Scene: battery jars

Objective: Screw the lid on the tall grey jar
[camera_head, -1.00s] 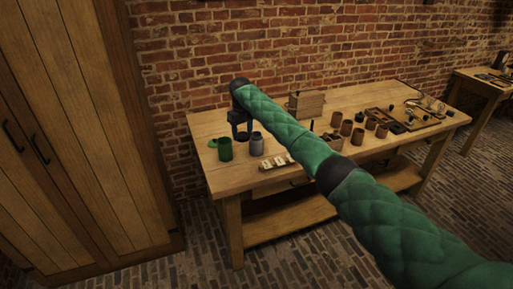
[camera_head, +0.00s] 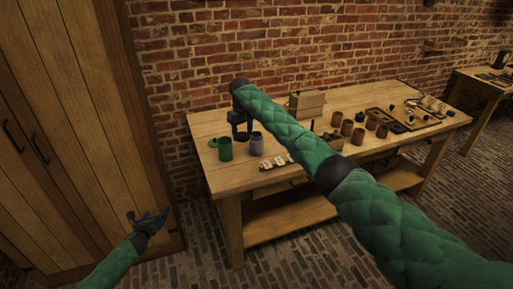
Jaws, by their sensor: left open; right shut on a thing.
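The grey jar (camera_head: 257,145) stands upright near the left end of the workbench, just right of a green jar (camera_head: 225,149). My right gripper (camera_head: 242,136) is at the grey jar's left and back side, pointing down. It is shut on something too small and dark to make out. I cannot tell whether it touches the jar. No grey lid can be made out. My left gripper (camera_head: 151,222) is open and empty, low in front of the wooden cabinet, well away from the bench.
A green lid (camera_head: 212,142) lies behind the green jar. Several brown jars (camera_head: 347,128) and a wooden box (camera_head: 307,104) stand farther right on the bench (camera_head: 222,178). Small pale pieces (camera_head: 275,161) lie near the front edge. My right arm crosses over the bench and hides part of it.

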